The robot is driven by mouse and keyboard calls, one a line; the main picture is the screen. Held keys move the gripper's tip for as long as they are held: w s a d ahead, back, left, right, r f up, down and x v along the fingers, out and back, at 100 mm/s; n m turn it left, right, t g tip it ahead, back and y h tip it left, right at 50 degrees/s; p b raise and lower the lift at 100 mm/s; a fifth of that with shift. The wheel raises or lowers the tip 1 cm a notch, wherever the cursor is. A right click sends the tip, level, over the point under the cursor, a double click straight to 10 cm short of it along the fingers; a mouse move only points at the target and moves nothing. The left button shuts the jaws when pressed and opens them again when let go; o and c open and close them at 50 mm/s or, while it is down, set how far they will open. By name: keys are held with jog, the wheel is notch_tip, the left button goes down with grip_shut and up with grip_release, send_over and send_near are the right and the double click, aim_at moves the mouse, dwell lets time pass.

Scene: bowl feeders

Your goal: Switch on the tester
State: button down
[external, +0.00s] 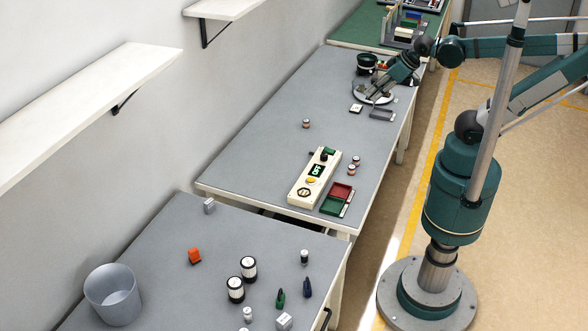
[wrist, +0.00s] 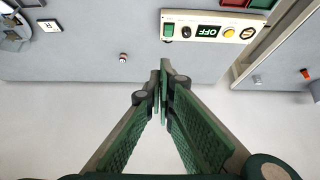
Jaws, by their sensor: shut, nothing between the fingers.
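The tester is a long cream box (external: 323,177) near the front end of the middle grey table. Its face carries a green part, a black knob, a display, a yellow button and a black round dial. In the wrist view the tester (wrist: 198,17) lies at the top, with its display (wrist: 207,31) reading OFF and the yellow button (wrist: 229,32) beside it. My gripper (wrist: 165,72) is shut and empty, its fingertips below the tester in that view and apart from it. In the external view my gripper (external: 383,86) is at the table's far end, well away from the tester.
Beside the tester lie a red and green tray (external: 331,206) and two small jars (external: 354,165). Another small jar (external: 306,124) stands alone. A round metal plate and a black bowl (external: 366,62) are near my gripper. A wall shelf (external: 90,105) is on the left. Most of the middle table is clear.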

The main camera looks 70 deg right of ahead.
jog(key=n+t+h+b, duration=0.2)
jog(key=n+h+b, duration=0.55)
jog(key=n, duration=0.65)
send_over(332, 150)
jog(key=s, duration=0.3)
notch_tip(332, 150, down, 18)
jog(key=shift+s, duration=0.15)
jog(key=shift+d+r+n+h, duration=0.1)
jog(key=shift+n+h, duration=0.15)
jog(key=shift+n, duration=0.05)
jog(key=shift+w+f+b, duration=0.55)
jog(key=shift+f+b, duration=0.55)
jog(key=shift+f, duration=0.3)
jog(key=shift+w+f+b, duration=0.5)
jog(key=shift+f+b, duration=0.6)
jog(key=shift+f, duration=0.25)
jog(key=shift+w+f+b, duration=0.55)
jog(key=shift+f+b, duration=0.55)
jog(key=shift+f, duration=0.3)
jog(key=shift+f, duration=0.15)
jog(key=shift+w+f+b, duration=0.15)
jog(key=shift+f+b, duration=0.1)
jog(key=shift+b, duration=0.2)
